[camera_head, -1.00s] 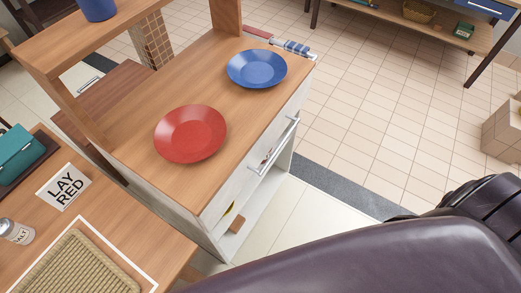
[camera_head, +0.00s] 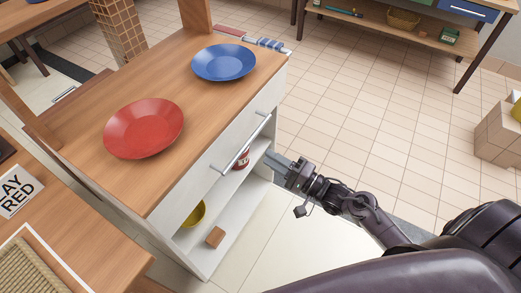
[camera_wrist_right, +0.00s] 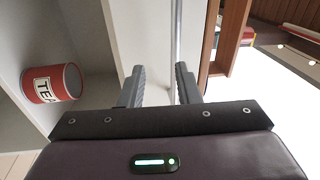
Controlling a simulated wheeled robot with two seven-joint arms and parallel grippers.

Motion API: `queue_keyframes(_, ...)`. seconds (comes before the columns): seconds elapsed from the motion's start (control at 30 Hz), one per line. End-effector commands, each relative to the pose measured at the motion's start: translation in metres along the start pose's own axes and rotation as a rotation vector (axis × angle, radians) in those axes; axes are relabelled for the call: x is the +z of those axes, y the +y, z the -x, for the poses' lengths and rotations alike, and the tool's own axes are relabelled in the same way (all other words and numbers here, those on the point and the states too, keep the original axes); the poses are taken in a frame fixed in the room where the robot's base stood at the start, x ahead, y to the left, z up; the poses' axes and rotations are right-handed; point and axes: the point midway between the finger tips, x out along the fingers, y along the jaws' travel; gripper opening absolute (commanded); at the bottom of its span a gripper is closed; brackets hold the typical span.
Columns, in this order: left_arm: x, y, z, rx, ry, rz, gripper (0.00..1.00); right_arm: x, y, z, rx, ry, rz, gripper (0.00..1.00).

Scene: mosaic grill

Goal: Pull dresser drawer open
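The dresser (camera_head: 165,195) has a wooden top and a white front. Its drawer carries a long metal bar handle (camera_head: 240,145), and the drawer looks closed. My right gripper (camera_head: 274,162) is just in front of the dresser, near the handle. In the right wrist view the right gripper (camera_wrist_right: 160,84) is open, its two fingers apart. The handle bar (camera_wrist_right: 176,40) runs up the picture between and beyond the fingertips there. No grip on it shows. My left gripper is not in view.
A red plate (camera_head: 144,128) and a blue plate (camera_head: 224,62) lie on the dresser top. Below the drawer, open shelves hold a yellow bowl (camera_head: 193,214), a wooden block (camera_head: 215,237) and a red tea can (camera_wrist_right: 52,83).

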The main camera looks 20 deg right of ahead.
Motion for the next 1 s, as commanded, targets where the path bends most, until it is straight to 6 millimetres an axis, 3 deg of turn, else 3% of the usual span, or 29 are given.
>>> queue_keyframes(0.13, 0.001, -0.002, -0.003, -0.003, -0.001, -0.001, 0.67, 0.005, -0.019, -0.008, -0.052, -0.037, -0.052, 0.30)
queue_keyframes(0.6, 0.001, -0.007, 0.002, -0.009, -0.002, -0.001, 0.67, 0.007, -0.023, -0.074, -0.051, -0.035, -0.052, 0.30)
queue_keyframes(1.0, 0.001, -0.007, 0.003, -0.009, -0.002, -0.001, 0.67, 0.007, -0.022, -0.082, -0.048, -0.034, -0.052, 0.29)
